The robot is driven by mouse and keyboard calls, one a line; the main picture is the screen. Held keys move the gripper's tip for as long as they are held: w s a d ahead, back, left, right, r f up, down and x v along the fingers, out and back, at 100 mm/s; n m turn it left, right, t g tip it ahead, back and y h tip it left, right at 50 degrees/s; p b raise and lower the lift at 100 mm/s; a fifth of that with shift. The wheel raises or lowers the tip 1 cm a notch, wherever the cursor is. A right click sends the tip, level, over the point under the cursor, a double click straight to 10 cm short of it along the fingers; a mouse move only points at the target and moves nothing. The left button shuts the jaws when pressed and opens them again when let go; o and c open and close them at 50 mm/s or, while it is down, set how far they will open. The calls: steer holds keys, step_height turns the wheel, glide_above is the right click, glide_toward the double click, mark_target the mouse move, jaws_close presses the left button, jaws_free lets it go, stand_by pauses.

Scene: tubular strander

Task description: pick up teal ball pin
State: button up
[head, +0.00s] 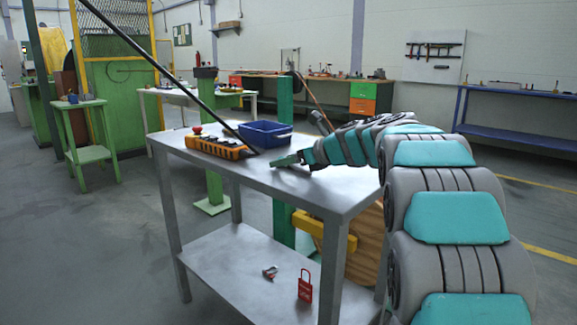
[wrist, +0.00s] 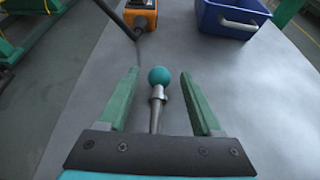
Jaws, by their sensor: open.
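The teal ball pin (wrist: 159,77) lies in the wrist view between the two green fingers of my gripper (wrist: 160,103). Its teal ball is at the far end, with a metal collar and shank running back toward the gripper's base. The fingers are open, with a gap on both sides of the pin. In the head view, my gripper (head: 287,160) is low over the grey metal table (head: 300,190). I cannot make out the pin in the head view.
A blue bin (head: 265,134) and an orange control box (head: 217,147) stand beyond my gripper on the table. A dark slanted rod passes near the box. A red padlock tag (head: 305,287) and a small metal part (head: 270,271) lie on the lower shelf.

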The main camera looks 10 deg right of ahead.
jaws_close()
stand_by(0.5)
